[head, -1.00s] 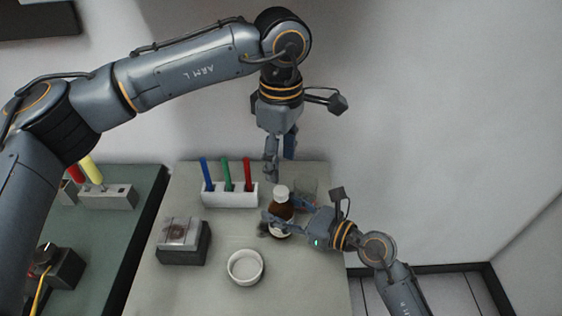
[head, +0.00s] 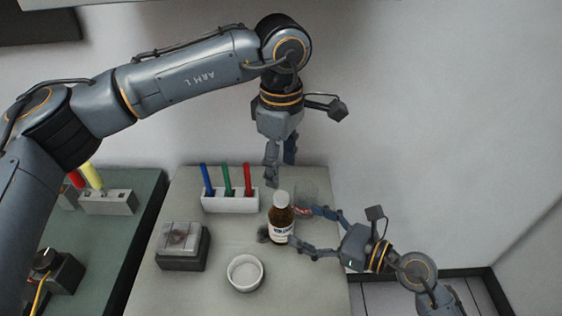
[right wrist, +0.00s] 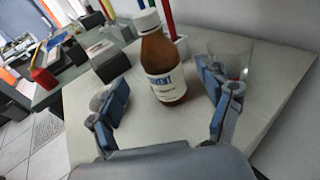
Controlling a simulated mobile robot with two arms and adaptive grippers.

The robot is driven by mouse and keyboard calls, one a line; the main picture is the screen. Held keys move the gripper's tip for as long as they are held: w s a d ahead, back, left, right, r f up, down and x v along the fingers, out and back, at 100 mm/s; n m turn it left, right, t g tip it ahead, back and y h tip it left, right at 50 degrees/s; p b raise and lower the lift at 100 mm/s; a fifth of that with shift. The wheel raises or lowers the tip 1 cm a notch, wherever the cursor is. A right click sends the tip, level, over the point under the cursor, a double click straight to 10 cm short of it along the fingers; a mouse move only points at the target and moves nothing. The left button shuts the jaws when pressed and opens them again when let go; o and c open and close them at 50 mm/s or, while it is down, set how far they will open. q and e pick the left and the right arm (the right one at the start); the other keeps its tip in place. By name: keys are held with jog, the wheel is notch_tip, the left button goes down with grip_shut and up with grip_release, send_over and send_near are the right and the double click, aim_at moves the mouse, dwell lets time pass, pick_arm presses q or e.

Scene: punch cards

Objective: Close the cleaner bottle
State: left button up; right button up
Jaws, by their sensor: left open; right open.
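The cleaner bottle (head: 281,219) is brown with a white label and stands upright on the pale table. A white cap (head: 282,198) sits on its top; the cap also shows in the right wrist view (right wrist: 147,20). My left gripper (head: 279,172) points down, open and empty, just above and behind the bottle. My right gripper (head: 303,232) is open to the right of the bottle, its fingers spread towards it. In the right wrist view the bottle (right wrist: 163,69) stands ahead, between and beyond the two open fingers.
A clear glass (head: 307,195) stands behind my right gripper's upper finger. A white rack (head: 231,201) with blue, green and red pens is left of the bottle. A white bowl (head: 245,273) and a grey box (head: 183,246) stand further forward and left.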

jog(key=v, duration=0.5)
dwell(0.5)
